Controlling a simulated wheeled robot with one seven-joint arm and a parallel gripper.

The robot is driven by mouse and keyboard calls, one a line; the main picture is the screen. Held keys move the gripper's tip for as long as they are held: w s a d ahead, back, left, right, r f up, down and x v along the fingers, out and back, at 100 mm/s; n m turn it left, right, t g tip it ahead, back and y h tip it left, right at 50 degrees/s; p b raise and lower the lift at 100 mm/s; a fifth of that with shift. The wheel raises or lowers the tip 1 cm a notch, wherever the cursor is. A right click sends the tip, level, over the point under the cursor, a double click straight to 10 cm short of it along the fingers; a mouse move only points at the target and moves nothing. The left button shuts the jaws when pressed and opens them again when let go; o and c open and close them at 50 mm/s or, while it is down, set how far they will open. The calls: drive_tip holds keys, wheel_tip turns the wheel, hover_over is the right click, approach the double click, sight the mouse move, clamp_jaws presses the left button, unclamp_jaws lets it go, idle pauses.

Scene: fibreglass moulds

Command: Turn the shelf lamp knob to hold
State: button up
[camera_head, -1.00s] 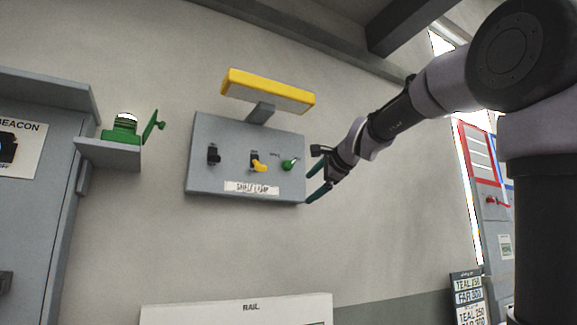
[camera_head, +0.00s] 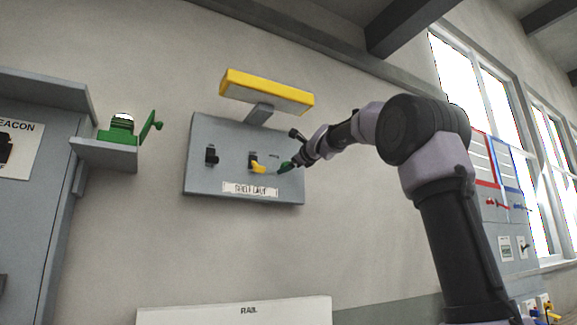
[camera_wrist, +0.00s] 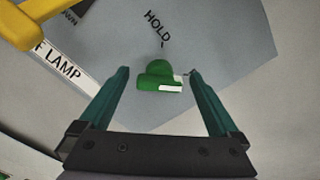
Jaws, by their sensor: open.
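The shelf lamp panel (camera_head: 228,180) is a grey plate on the wall with a yellow lamp (camera_head: 267,92) above it. A green knob (camera_wrist: 159,76) with a white mark sits between my open fingers in the wrist view, apart from both. The word HOLD (camera_wrist: 158,28) is printed on the panel beyond the knob. My gripper (camera_wrist: 159,80) is open around the knob; whether the fingertips reach its depth is unclear. In the head view my gripper (camera_head: 287,166) is at the panel's right side and largely hides the knob.
A yellow lever (camera_head: 258,168) and a black switch (camera_head: 211,155) sit left of the knob on the panel. The yellow lever also shows at the wrist view's upper left (camera_wrist: 35,35). A green beacon (camera_head: 121,130) stands on a bracket further left. A white RAIL board (camera_head: 235,311) is below.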

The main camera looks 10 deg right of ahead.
drive_tip(key=shift+w+a, duration=0.2)
drive_tip(key=shift+w, duration=0.3)
drive_tip(key=c, duration=1.4)
drive_tip(key=shift+o, duration=0.2)
